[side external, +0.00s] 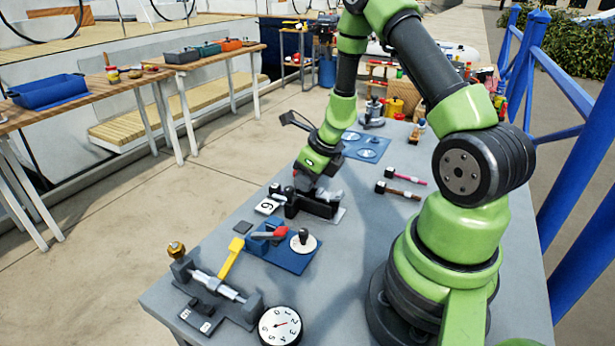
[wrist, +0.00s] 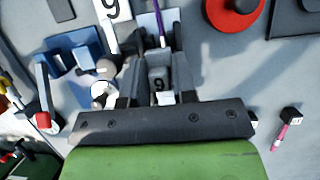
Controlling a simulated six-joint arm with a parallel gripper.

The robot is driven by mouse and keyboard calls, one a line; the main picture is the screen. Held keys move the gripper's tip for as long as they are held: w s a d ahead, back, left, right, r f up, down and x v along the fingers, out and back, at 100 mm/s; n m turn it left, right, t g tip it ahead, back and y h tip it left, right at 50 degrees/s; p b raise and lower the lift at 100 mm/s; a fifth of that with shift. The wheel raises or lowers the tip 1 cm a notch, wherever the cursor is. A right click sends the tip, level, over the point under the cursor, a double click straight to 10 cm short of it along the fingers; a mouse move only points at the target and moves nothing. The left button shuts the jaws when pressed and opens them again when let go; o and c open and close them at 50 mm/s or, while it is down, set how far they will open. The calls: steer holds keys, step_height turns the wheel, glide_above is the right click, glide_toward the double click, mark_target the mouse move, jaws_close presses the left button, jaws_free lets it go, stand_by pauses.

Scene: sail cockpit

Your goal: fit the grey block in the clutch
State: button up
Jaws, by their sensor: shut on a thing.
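My gripper (wrist: 156,75) is shut on a small grey block (wrist: 159,80) marked 9, which shows between the two dark fingers in the wrist view. In the side external view my gripper (side external: 308,190) is low over a dark fixture (side external: 318,206), apparently the clutch. A white plate marked 9 (side external: 267,207) lies beside this fixture; it also shows in the wrist view (wrist: 112,10). The block is hidden in the side external view. Whether it touches or sits inside the fixture cannot be told.
A blue base (side external: 290,262) with a red-ended lever (side external: 272,234) and a round white knob base (side external: 304,243) stands in front. A yellow handle (side external: 230,257), a dial (side external: 280,326) and two hammers (side external: 398,191) are on the grey table.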

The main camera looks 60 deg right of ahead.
steer(key=shift+f, duration=0.5)
steer(key=o, duration=0.8)
steer(key=shift+f, duration=0.1)
steer(key=shift+o, duration=0.2)
steer(key=shift+c, duration=0.5)
